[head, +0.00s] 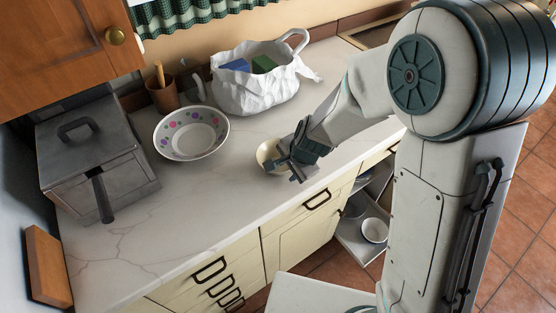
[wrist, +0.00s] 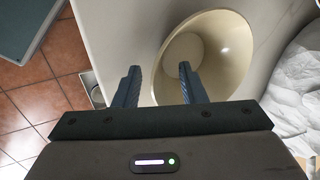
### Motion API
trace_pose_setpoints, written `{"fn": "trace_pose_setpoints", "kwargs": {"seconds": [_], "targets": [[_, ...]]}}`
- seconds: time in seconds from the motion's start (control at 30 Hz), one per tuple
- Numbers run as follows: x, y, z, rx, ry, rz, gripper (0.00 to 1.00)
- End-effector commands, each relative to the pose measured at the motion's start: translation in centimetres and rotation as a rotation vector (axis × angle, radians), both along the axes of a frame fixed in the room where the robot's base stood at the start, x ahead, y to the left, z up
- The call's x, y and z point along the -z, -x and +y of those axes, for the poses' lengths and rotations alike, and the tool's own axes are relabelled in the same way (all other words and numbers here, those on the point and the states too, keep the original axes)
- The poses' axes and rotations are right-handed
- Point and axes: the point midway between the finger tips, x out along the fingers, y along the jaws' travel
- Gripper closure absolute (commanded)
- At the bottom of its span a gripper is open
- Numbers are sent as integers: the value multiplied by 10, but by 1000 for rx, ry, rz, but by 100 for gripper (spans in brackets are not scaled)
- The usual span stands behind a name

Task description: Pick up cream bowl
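The cream bowl (head: 263,154) stands on the pale worktop near its front edge, partly hidden behind my gripper (head: 288,166) in the head view. In the wrist view the cream bowl (wrist: 236,58) shows its smooth inside and round rim. My gripper (wrist: 158,70) is open. One finger appears over the inside of the bowl and the other outside it, with the near rim between them. I cannot tell whether either finger touches the bowl.
A dotted white bowl (head: 190,152) and a white bag (head: 252,97) stand behind on the worktop (head: 190,215). A brown cup (head: 165,97) and a grey metal box (head: 70,190) are to the left. A small white bowl (head: 374,231) sits in an open cabinet below.

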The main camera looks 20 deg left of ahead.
Motion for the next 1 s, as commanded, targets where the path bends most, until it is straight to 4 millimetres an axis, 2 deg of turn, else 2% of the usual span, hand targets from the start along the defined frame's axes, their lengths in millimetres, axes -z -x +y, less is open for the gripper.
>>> {"fn": "trace_pose_setpoints", "kwargs": {"seconds": [0.1, 0.33, 0.37, 0.47, 0.5, 0.83, 1.0], "targets": [[7, -2, 2, 0, -1, 1, 63], [7, -2, 3, -1, -1, -1, 63], [7, -2, 3, -1, -1, -1, 68], [7, -2, 3, 0, -1, -1, 96], [7, -2, 3, 0, -1, -1, 100], [6, -2, 2, -1, -1, -1, 100], [-2, -2, 3, -1, -1, -2, 100]]}}
